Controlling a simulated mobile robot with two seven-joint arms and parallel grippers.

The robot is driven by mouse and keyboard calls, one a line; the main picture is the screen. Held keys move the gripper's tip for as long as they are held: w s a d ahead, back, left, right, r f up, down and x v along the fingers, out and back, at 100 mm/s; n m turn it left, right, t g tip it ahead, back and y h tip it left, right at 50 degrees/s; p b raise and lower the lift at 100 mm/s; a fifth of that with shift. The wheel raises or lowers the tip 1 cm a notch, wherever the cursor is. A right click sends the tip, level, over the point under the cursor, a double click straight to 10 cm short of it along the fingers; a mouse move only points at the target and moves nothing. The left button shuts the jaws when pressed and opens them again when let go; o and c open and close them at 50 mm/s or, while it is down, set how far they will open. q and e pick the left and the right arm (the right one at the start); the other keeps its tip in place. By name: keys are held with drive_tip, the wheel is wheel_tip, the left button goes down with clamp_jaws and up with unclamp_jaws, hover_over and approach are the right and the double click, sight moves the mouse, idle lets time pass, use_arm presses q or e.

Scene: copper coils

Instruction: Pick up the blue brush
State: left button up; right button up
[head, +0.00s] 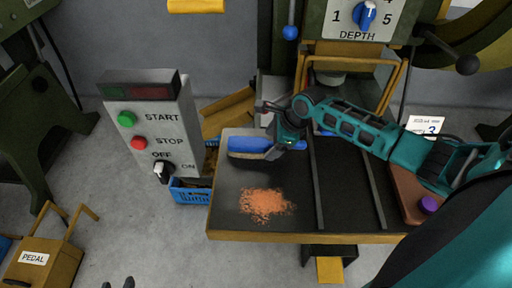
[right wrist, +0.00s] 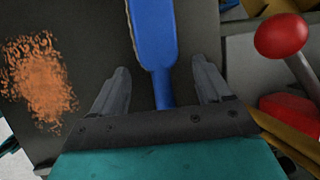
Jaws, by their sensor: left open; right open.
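The blue brush (head: 250,144) lies on the dark machine table (head: 232,207), at its left back part, with its handle pointing right. In the right wrist view, the brush (right wrist: 154,35) runs down the middle, its narrow handle between the fingers. My right gripper (head: 278,142) is over the handle and open; its two fingers (right wrist: 161,72) stand on either side with gaps. In the head view the gripper hides part of the handle. My left gripper (head: 117,284) shows only as two dark, separated fingertips at the bottom edge, open and far from the brush.
Orange copper shavings (head: 266,204) lie on the table in front of the brush. A control box (head: 153,125) with start and stop buttons stands to the left. A blue crate (head: 189,193) is below it. A red knob (right wrist: 281,36) shows at right in the wrist view.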

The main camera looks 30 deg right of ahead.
sight(271, 143)
drive_tip(key=shift+w+a+f, duration=0.15)
drive_tip(key=shift+f, duration=0.2)
drive_tip(key=shift+c, duration=0.2)
drive_tip(key=c, duration=1.2)
drive_tip(key=shift+o, duration=0.2)
drive_tip(key=shift+r, duration=0.1)
drive_tip(key=shift+r, duration=0.6)
wheel_tip(271, 143, up, 19)
drive_tip(key=p, duration=0.3)
drive_tip(key=shift+f, duration=0.15)
